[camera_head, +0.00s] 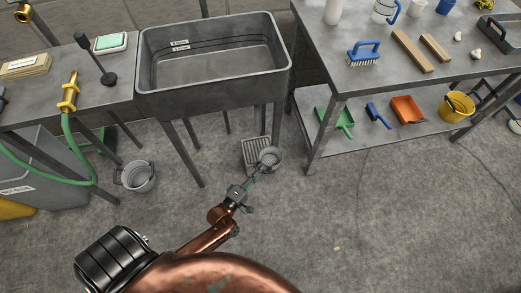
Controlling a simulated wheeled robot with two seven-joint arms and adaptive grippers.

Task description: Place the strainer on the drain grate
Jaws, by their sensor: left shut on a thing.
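The strainer (270,156) is a small grey round cup with a thin handle. My left gripper (246,187) is shut on its handle, and the cup points away from me. The drain grate (254,146) is a pale slatted square on the floor below the sink's front right side. The cup overlaps the grate's right part in the picture. Whether it touches the grate or hangs above it, I cannot tell. My right gripper is not in view.
A grey sink (213,94) on legs stands behind the grate. A metal bucket (138,177) stands on the floor at left. A workbench (345,85) with a lower shelf (345,145) is at right. Open floor lies in front.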

